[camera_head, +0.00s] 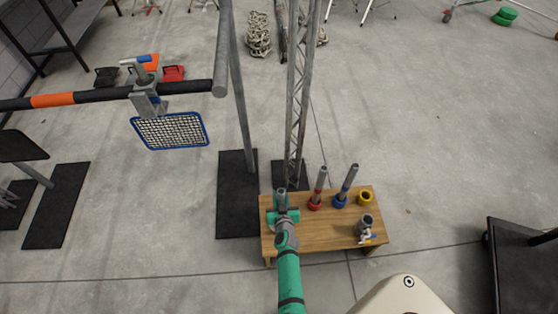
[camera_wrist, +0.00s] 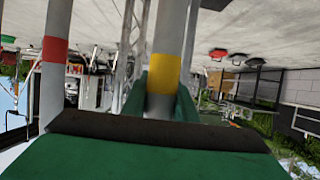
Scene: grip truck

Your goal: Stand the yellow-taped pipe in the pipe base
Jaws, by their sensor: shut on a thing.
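The yellow-taped pipe shows in the wrist view as a grey tube with a yellow band (camera_wrist: 172,60), between my green fingers. My gripper (camera_wrist: 163,104) is shut on it. In the head view my green gripper (camera_head: 283,214) is over the left end of the wooden table, with the pipe's grey top (camera_head: 281,194) standing up out of it. The pipe's lower end is hidden, so I cannot tell whether it touches the table. The yellow pipe base (camera_head: 365,198) is an empty ring at the table's back right.
A red base (camera_head: 314,205) and a blue base (camera_head: 339,202), each holding an upright pipe, stand between my gripper and the yellow base. A grey clamp (camera_head: 366,224) sits at the front right of the wooden table (camera_head: 310,242). A lattice truss (camera_head: 299,90) rises behind.

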